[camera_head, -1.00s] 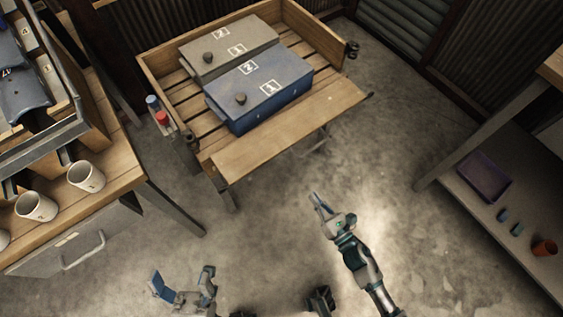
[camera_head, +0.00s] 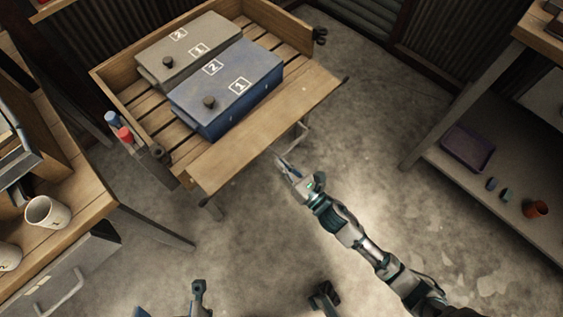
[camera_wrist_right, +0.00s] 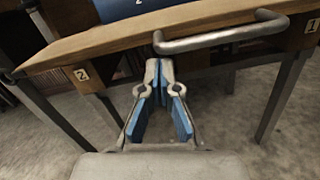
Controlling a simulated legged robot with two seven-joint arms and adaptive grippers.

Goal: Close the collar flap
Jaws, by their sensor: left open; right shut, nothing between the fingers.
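The collar flap (camera_head: 262,132) is a wooden board at the front of the pallet box. It is folded down and open, sticking out toward me. A grey metal bar handle (camera_wrist_right: 225,39) is on the flap's edge in the right wrist view; part of it shows under the flap in the head view (camera_head: 300,137). My right gripper (camera_head: 283,163) is shut and empty, just below the flap's front edge. In the wrist view its tips (camera_wrist_right: 160,66) are close to the handle's left end; I cannot tell if they touch. My left gripper (camera_head: 170,311) is open, cut off at the bottom edge.
Blue (camera_head: 235,88) and grey (camera_head: 190,50) numbered boxes lie in the slatted wooden box. Red and blue capped items (camera_head: 125,135) stand at its left corner. A bench with mugs (camera_head: 47,212) is on the left, a shelf with a purple tray (camera_head: 468,150) on the right. Open floor lies between.

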